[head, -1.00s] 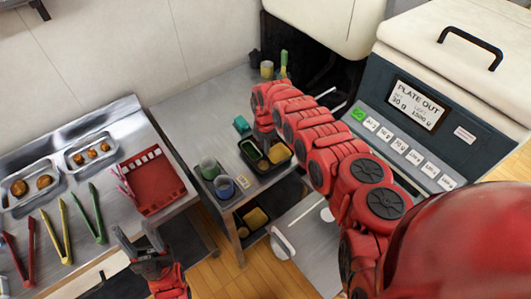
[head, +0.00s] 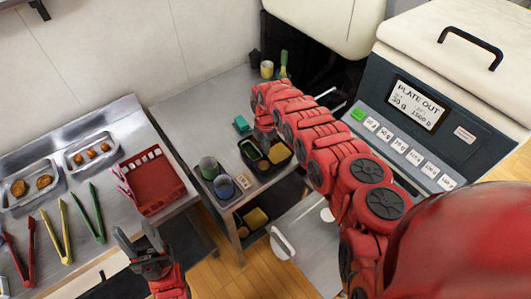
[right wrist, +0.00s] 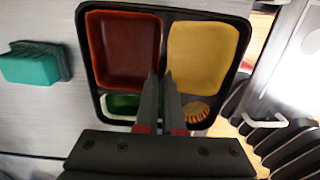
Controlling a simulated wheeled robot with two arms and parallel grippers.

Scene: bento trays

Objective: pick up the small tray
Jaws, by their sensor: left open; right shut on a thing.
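The small tray is black with several compartments; its rim shows in the head view (head: 262,170) and in the right wrist view (right wrist: 165,11). Its compartments look red-brown, yellow and green, and a small striped cup sits in one corner. My right gripper (head: 265,143) comes down over the tray from above. In the right wrist view its fingers (right wrist: 161,78) are close together at the tray's middle divider, shut on it. I cannot tell whether the tray is clear of the table. My left gripper (head: 135,231) is open and empty, low in front of the left counter.
A teal block (head: 241,124) lies beside the tray, also in the right wrist view (right wrist: 35,66). A red basket (head: 155,185) and tongs lie on the left counter. A scale machine (head: 415,125) is at the right.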

